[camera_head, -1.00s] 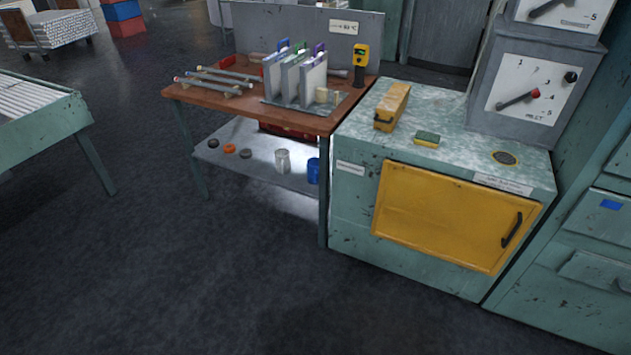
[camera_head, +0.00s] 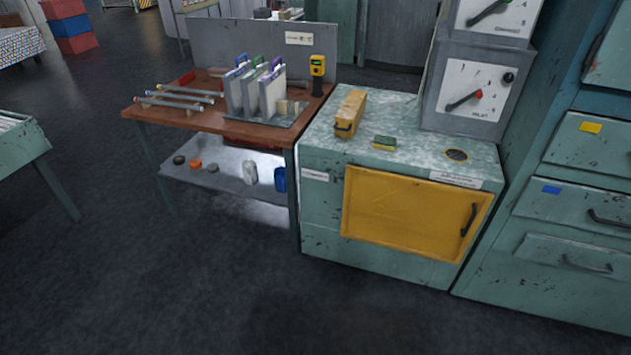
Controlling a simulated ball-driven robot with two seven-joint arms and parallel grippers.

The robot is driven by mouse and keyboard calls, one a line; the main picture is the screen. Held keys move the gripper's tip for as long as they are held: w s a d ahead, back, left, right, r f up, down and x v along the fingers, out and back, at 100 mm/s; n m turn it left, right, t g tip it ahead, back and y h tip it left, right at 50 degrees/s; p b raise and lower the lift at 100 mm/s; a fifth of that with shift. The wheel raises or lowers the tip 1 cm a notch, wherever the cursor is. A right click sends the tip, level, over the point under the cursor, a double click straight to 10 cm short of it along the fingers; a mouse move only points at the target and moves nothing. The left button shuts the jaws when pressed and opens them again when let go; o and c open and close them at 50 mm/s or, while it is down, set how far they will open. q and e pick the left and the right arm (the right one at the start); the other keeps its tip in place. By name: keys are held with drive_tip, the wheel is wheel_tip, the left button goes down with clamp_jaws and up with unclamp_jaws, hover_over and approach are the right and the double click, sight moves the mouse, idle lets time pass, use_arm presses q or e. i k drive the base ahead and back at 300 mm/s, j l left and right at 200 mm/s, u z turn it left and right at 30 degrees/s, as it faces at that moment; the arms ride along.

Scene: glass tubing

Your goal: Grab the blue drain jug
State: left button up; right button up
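A blue jug (camera_head: 280,179) stands on the lower shelf of the wooden-topped bench, at the shelf's right end. It is small in view, and the bench's front right leg stands just to its right. A white container (camera_head: 250,172) stands to its left on the same shelf. Neither of my grippers shows in the head view.
The bench (camera_head: 205,118) carries glass tubes and upright folders. A green cabinet (camera_head: 320,235) with a yellow door (camera_head: 405,212) adjoins it on the right, and drawers (camera_head: 575,210) stand farther right. A green table (camera_head: 20,150) is at left. The floor in front is clear.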

sight(283, 182)
drive_tip(key=i+j+z, duration=0.7)
drive_tip(key=j, duration=0.25)
drive_tip(key=i+j+z, duration=0.25)
drive_tip(key=i+j, duration=0.1)
drive_tip(key=j, duration=0.25)
drive_tip(key=i+j, duration=0.15)
drive_tip(key=j, duration=0.2)
drive_tip(key=i+j, duration=0.1)
drive_tip(key=j, duration=0.3)
drive_tip(key=i+j, duration=0.15)
drive_tip(key=j, duration=0.2)
drive_tip(key=i+j+z, duration=0.1)
drive_tip(key=j, duration=0.25)
drive_tip(key=i+j, duration=0.1)
drive_tip(key=j, duration=0.25)
